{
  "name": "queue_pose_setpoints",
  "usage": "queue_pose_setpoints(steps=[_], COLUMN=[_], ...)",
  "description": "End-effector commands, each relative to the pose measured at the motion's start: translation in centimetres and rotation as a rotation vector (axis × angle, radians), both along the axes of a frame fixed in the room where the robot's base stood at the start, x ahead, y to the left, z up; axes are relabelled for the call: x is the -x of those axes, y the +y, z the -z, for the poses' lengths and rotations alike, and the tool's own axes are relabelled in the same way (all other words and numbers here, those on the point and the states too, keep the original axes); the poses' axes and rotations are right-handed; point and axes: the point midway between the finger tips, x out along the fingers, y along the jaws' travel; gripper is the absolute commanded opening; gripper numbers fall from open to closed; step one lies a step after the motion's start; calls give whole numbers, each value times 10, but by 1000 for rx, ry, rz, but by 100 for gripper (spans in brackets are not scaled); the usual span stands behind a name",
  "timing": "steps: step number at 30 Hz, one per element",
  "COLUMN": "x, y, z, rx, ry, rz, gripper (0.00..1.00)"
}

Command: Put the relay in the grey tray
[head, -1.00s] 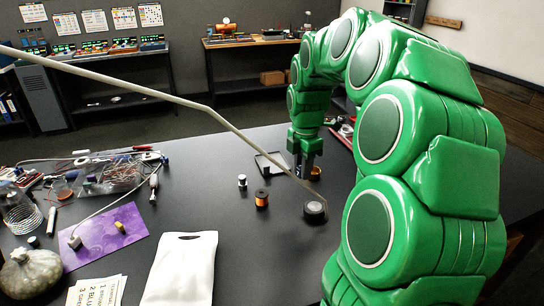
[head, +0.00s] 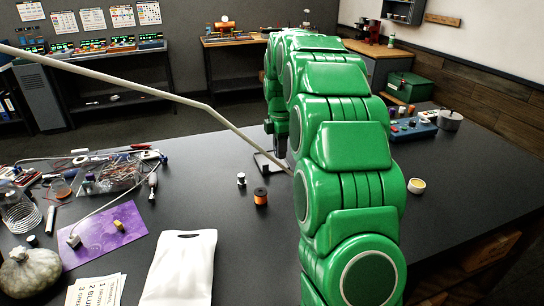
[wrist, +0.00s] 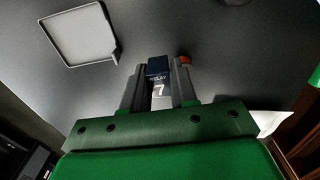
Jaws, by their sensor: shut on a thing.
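My gripper (wrist: 158,82) is shut on the relay (wrist: 158,68), a small dark blue block with a pale face reading "RELAY 7", in the wrist view. The grey tray (wrist: 116,52) is a shallow square with a raised rim, to the left of the relay and apart from it in that view. It looks empty in the part that shows. In the head view the tray (head: 262,168) is partly hidden by my green arm.
An orange spool (head: 261,196) and a small white-topped cylinder (head: 241,180) stand in front of the tray. A white bag (head: 182,265) and a purple mat (head: 105,235) lie nearer. A lamp's long pale rod (head: 150,91) crosses above the table. A yellowish cup (head: 417,186) stands right of my arm.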

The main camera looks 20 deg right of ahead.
Motion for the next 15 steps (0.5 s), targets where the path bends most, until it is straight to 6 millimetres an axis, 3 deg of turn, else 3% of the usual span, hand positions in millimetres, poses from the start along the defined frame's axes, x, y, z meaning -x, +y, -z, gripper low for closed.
queue_pose_setpoints(steps=[15], x=[-51], y=[-9], z=[24], rx=[0], ry=[0], rz=[1], gripper=[0])
